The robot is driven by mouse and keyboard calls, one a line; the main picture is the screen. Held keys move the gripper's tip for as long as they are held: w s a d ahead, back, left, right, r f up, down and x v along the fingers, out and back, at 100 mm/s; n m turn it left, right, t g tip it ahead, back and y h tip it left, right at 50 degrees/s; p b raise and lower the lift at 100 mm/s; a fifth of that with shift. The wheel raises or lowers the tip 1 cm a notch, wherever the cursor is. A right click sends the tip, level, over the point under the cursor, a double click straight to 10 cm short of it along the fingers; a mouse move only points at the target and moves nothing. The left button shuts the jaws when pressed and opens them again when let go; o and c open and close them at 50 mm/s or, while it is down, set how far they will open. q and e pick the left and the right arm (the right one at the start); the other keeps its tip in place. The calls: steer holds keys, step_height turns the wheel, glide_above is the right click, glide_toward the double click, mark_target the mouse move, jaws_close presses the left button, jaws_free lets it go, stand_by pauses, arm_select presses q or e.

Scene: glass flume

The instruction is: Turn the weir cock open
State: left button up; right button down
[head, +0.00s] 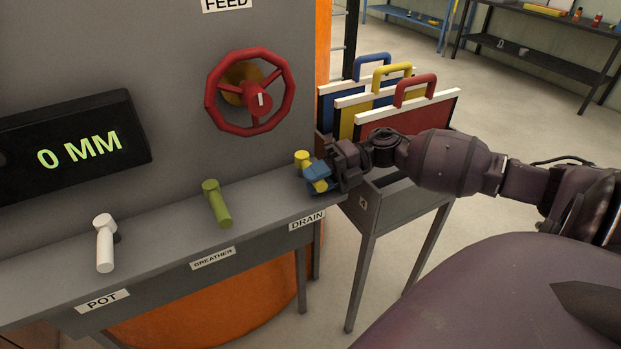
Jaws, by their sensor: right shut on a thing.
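No label in view reads weir. Three cocks stand on the grey ledge (160,241): a white one (105,243) above the POT label, a green one (217,204) above BREATHER, and a yellow one (302,157) above DRAIN. The white and green levers point toward the ledge's front edge. My right gripper (318,176) comes in from the right, its blue fingers shut on the yellow cock's lever. The fingers partly hide that lever, which points forward and slightly right. My left gripper is not in view.
A red handwheel (250,92) under a FEED label is on the grey panel. A black display (75,146) reads 0 MM. Blue, yellow and red-handled boards (415,117) stand in a rack right of the ledge. Shelves (540,60) stand far back across open floor.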

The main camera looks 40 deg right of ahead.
steer(key=shift+d, duration=0.1)
stand_by(0.3)
steer(key=c, duration=0.9)
jaws_free()
